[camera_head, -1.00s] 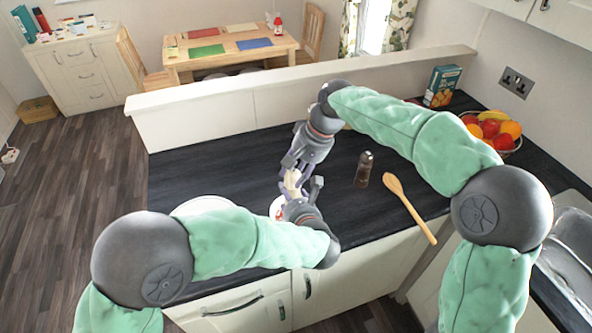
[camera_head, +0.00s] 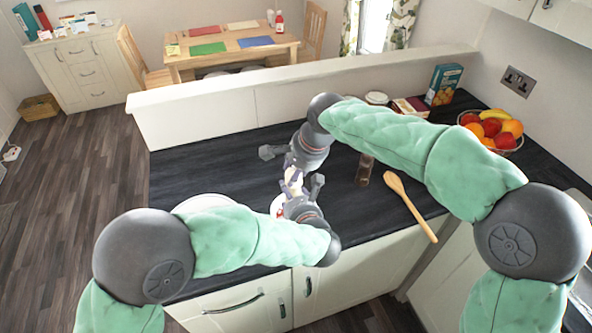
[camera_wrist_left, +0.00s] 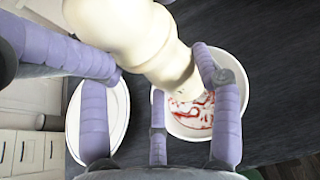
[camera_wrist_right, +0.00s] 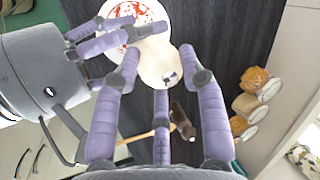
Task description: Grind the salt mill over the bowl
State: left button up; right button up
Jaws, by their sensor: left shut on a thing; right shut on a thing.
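The cream salt mill (camera_head: 293,181) is held between my two grippers over the counter. In the left wrist view the mill (camera_wrist_left: 135,35) is tilted, its lower end over the white bowl (camera_wrist_left: 236,112). The bowl has red markings or contents inside; in the head view only a sliver of the bowl (camera_head: 276,208) shows beside my left gripper. My left gripper (camera_head: 298,198) is shut on the mill from the near side. My right gripper (camera_head: 293,168) is shut on its other end, and the mill (camera_wrist_right: 158,62) shows between its fingers in the right wrist view. The fingers partly hide the mill.
A white plate (camera_head: 200,203) lies left of the bowl, partly behind my left arm. A dark brown mill (camera_head: 364,170) and a wooden spoon (camera_head: 410,207) are to the right. A fruit basket (camera_head: 492,130) and a carton (camera_head: 443,85) stand farther back.

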jog(key=shift+s+a+f, duration=0.1)
jog(key=shift+a, duration=0.15)
jog(key=o, duration=1.1)
jog(key=shift+o, duration=0.2)
jog(key=shift+d, duration=0.15)
jog(key=shift+r, duration=0.2)
jog(key=shift+d+r, duration=0.1)
jog(key=shift+r, duration=0.2)
jog(key=v, duration=0.7)
jog(key=shift+r, duration=0.1)
notch_tip(320, 180, up, 7)
